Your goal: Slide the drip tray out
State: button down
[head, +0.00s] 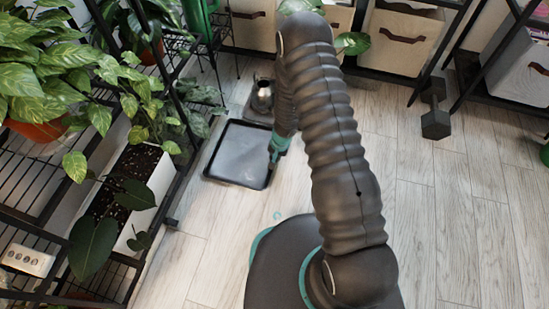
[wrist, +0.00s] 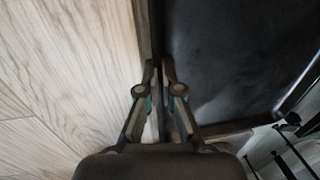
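The drip tray (head: 213,165) is a shallow black rectangle with a raised rim, lying flat on the wooden floor to the right of the plant rack. My gripper (head: 272,158) is low at the tray's right edge. In the wrist view the tray (wrist: 235,50) fills the right side and bare floor the left. There my gripper (wrist: 161,68) has its fingers close together, one on each side of the tray's rim, shut on it. My arm hides part of the floor to the right of the tray in the head view.
A black wire rack with leafy plants (head: 92,245) and a white planter (head: 160,180) stands on the left. A metal pot (head: 262,97) stands behind the tray. A dumbbell (head: 435,122) lies at the right near the shelves. The floor in front and right is clear.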

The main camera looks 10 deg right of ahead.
jog(key=c, duration=1.2)
grip_release()
jog(key=shift+c, duration=0.2)
jog(key=shift+r, duration=0.1)
notch_tip(320, 180, up, 12)
jog(key=d, duration=0.1)
jog(key=shift+s+d, duration=0.35)
jog(key=shift+f, duration=0.2)
